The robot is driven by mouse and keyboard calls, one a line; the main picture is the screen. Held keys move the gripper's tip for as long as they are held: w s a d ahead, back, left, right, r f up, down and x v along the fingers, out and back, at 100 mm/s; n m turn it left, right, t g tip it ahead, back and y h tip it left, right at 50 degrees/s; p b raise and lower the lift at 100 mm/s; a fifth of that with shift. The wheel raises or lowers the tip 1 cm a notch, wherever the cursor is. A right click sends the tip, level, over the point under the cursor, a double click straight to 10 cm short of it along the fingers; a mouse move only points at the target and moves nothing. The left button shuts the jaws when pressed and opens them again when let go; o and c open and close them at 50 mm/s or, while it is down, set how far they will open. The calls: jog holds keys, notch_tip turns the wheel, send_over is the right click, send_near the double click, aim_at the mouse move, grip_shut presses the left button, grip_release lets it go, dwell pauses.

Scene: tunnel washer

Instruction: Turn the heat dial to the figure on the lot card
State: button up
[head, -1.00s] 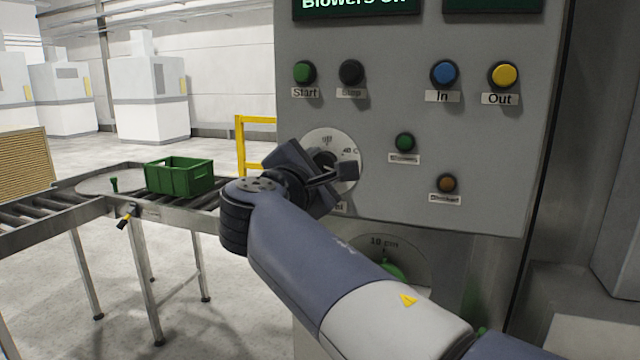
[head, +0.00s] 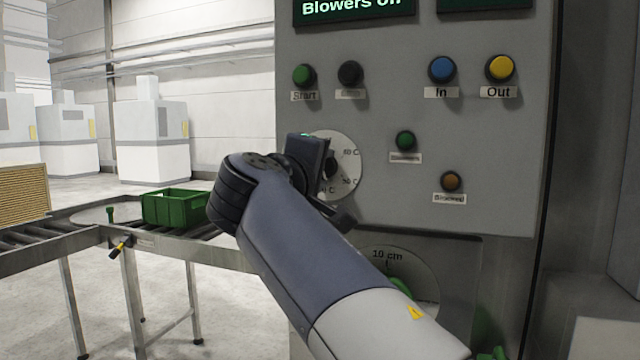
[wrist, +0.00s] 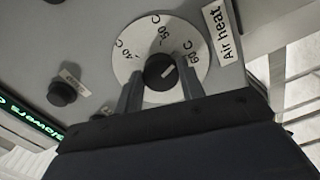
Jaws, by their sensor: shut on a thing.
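The heat dial (wrist: 160,71) is a black knob with a white pointer line, on a round white plate marked 40 C, 50 C and 60 C, beside an "Air heat" label (wrist: 224,31). In the wrist view the pointer line slants up and right, roughly toward 60 C. My gripper (wrist: 159,82) has a finger on each side of the knob and is shut on it. In the head view my gripper (head: 330,178) covers the left part of the white plate (head: 348,168). No lot card shows in these frames.
The grey panel carries a green Start button (head: 304,75), a black button (head: 350,73), a blue In button (head: 442,69) and a yellow Out button (head: 500,68). A second dial marked 10 cm (head: 387,256) sits below, near my arm. A green crate (head: 174,210) stands on rollers at left.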

jog(key=shift+f+m+b, duration=0.15)
jog(key=shift+m+b, duration=0.95)
jog(key=shift+m, duration=0.9)
jog(key=o, duration=1)
jog(key=v, duration=1.1)
jog(key=shift+b, duration=0.4)
jog(key=shift+w, duration=0.1)
